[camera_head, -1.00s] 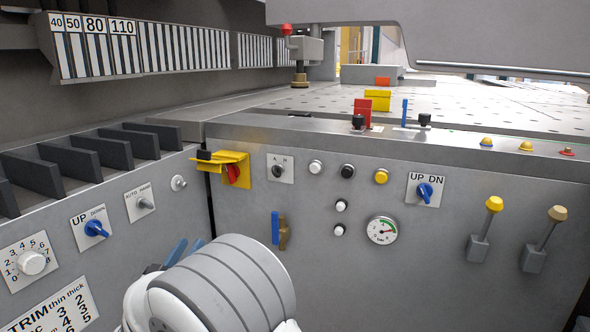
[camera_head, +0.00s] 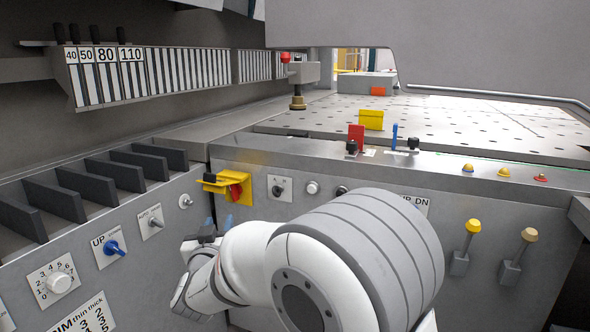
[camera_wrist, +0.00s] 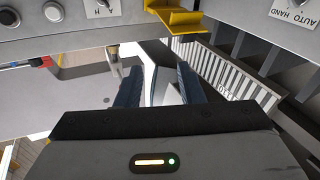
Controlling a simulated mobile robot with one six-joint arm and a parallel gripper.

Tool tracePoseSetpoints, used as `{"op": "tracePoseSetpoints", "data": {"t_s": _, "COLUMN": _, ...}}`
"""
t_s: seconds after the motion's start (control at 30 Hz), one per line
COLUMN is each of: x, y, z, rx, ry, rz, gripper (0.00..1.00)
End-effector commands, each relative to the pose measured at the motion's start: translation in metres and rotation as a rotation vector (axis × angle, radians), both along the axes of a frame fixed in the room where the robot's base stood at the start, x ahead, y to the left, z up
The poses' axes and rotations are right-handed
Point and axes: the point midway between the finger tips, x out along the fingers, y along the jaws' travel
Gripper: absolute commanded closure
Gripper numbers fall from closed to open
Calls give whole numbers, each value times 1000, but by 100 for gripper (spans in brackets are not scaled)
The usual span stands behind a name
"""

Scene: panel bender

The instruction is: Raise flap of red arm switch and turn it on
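A yellow bracket (camera_head: 232,205) with a red rotary switch (camera_head: 236,191) and a black-tipped flap (camera_head: 217,182) sits on the front panel near the inner corner. The flap sticks out level. A small upright red plate (camera_head: 356,132) stands behind a black knob on the console top; I cannot tell which of these two is the named switch. My gripper (camera_head: 218,224) is just below the yellow bracket, apart from it, its blue fingers partly hidden by my wrist. In the wrist view the fingers (camera_wrist: 159,84) are spread with nothing held, and the yellow bracket (camera_wrist: 178,20) shows beyond them.
A key switch (camera_head: 279,188) and a white button (camera_head: 312,187) are right of the bracket. My arm covers the panel's middle. A blue knob (camera_head: 115,247) and a grey selector (camera_head: 154,221) are on the left panel. Yellow-topped levers (camera_head: 473,227) stand at the right.

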Motion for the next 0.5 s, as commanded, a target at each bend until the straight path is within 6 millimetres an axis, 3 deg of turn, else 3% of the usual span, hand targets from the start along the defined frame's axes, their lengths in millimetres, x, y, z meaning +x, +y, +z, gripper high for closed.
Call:
{"op": "tracePoseSetpoints", "data": {"t_s": 0.03, "x": 4, "y": -16, "z": 34, "rx": 18, "ry": 40, "rz": 31, "gripper": 65}}
{"op": "tracePoseSetpoints", "data": {"t_s": 0.17, "x": 3, "y": -51, "z": 70, "rx": 50, "ry": 201, "rz": 139, "gripper": 65}}
{"op": "tracePoseSetpoints", "data": {"t_s": 0.27, "x": -9, "y": -81, "z": 91, "rx": 60, "ry": 338, "rz": 196, "gripper": 65}}
{"op": "tracePoseSetpoints", "data": {"t_s": 0.37, "x": -31, "y": -114, "z": 107, "rx": 66, "ry": 489, "rz": 230, "gripper": 65}}
{"op": "tracePoseSetpoints", "data": {"t_s": 0.5, "x": -76, "y": -165, "z": 126, "rx": 68, "ry": 711, "rz": 235, "gripper": 65}}
